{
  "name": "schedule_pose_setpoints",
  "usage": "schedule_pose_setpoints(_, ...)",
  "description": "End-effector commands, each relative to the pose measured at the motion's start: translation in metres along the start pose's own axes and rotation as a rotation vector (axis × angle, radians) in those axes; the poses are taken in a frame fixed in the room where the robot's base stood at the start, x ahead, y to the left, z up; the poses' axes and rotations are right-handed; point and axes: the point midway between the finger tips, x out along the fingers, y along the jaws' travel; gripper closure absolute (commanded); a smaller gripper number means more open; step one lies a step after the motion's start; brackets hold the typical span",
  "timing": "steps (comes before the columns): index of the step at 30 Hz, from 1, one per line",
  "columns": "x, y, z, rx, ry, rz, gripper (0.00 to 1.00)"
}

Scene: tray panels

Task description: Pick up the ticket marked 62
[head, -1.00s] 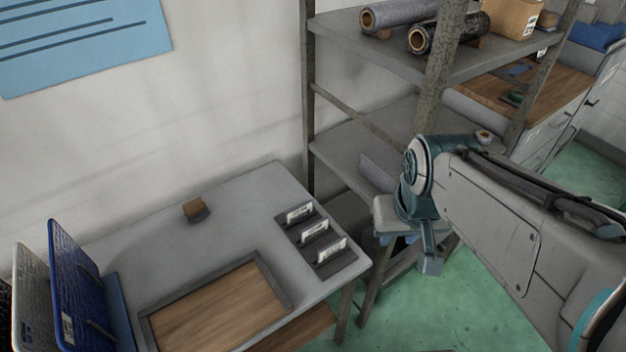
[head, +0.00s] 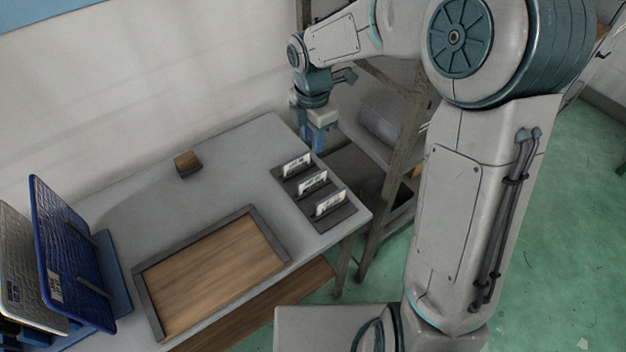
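Three small white tickets stand upright in a row in a dark holder (head: 342,216) at the right end of the grey table: the back ticket (head: 296,165), the middle ticket (head: 312,182) and the front ticket (head: 329,204). Their dark markings are too small to read, so I cannot tell which one bears 62. My gripper (head: 318,142) is above the table's back right corner, just behind and above the back ticket. It points down and appears apart from the tickets. Its fingers are too small and partly hidden to show whether they are open.
A wood-bottomed tray (head: 140,292) lies on the grey table (head: 232,168). A small brown block (head: 187,162) sits near the wall. Blue and grey panels (head: 72,255) stand in a rack at left.

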Motion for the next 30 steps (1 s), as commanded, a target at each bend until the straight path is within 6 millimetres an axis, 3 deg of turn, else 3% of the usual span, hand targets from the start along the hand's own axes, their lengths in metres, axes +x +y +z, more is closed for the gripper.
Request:
schedule_pose_setpoints(12,0.073,0.0,-0.001,-0.013,0.003,-0.003,0.69)
schedule_pose_setpoints(20,0.093,-0.002,-0.002,-0.013,0.003,-0.004,0.69)
schedule_pose_setpoints(30,0.135,-0.005,-0.005,-0.011,0.003,-0.002,0.69)
